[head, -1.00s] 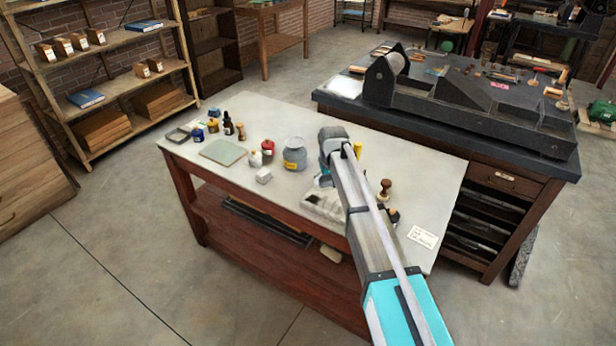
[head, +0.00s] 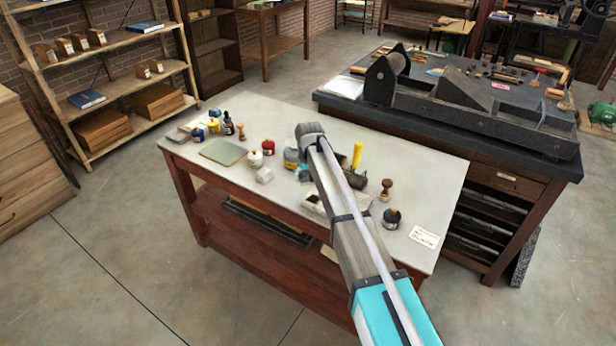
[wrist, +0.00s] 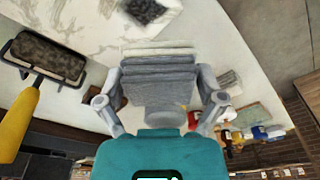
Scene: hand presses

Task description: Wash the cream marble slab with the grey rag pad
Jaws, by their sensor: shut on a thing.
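My gripper (wrist: 158,80) is shut on the grey rag pad (wrist: 158,68), a layered grey block between its fingers in the wrist view. The cream marble slab (wrist: 75,18), pale with grey veins, lies beyond and left of the pad there. A dark speckled patch (wrist: 148,10) shows at the top; I cannot tell whether it is a mark on the slab or a separate thing. In the head view the slab (head: 312,204) is mostly hidden behind my arm, and the fingertips and pad are hidden too. Contact between pad and slab cannot be told.
A roller with a yellow handle (head: 357,155) lies behind the slab. A wooden-handled stamp (head: 386,189) and dark jar (head: 391,218) stand right. A grey jar (head: 290,158), a red-lidded jar (head: 268,147), a white block (head: 264,175) and a greenish plate (head: 222,151) are left.

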